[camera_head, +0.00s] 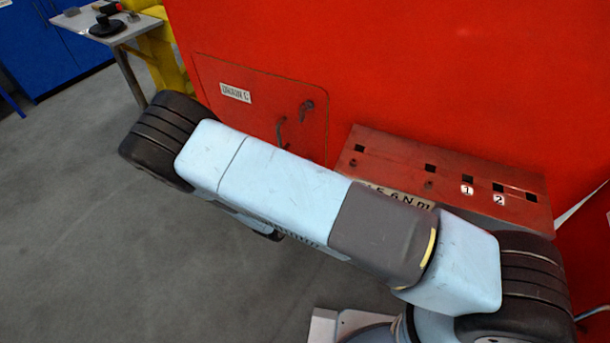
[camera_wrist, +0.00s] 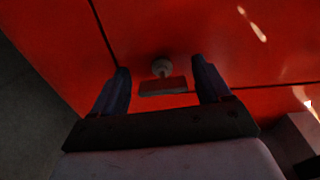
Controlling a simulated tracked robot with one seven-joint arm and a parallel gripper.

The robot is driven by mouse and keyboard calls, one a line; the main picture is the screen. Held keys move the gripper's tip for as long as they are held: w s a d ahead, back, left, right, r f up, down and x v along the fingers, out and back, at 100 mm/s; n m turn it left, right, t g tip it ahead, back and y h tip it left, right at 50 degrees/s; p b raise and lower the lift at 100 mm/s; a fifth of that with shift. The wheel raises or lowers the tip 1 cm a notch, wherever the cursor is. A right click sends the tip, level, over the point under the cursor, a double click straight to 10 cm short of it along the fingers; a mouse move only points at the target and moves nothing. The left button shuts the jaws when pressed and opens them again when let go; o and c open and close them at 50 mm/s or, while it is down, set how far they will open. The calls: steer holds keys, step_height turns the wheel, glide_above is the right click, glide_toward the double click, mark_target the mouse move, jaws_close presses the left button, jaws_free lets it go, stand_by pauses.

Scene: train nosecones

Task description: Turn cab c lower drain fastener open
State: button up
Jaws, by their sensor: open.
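In the wrist view, a round grey fastener (camera_wrist: 161,67) with a flat bar handle (camera_wrist: 163,87) sits on the red panel, close to the panel's lower seam. My gripper (camera_wrist: 162,78) is open, with one dark finger on each side of the bar and gaps between. I cannot tell how far the fingertips are from the panel. In the head view, the red drain panel (camera_head: 265,90) carries a white label (camera_head: 235,93) that seems to end in C. A dark handle (camera_head: 306,108) and a curved one (camera_head: 281,132) show on it. My arm hides its lower part and my gripper.
A red sloped box (camera_head: 450,170) with square holes and number tags 1 and 2 stands right of the panel. A grey table (camera_head: 90,25) with dark items, a yellow object (camera_head: 168,60) and blue cabinets (camera_head: 45,50) are at upper left. The floor (camera_head: 80,210) at left is clear.

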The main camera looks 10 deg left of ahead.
steer(key=v, duration=1.3)
steer(key=shift+s, duration=0.35)
steer(key=shift+a, duration=0.15)
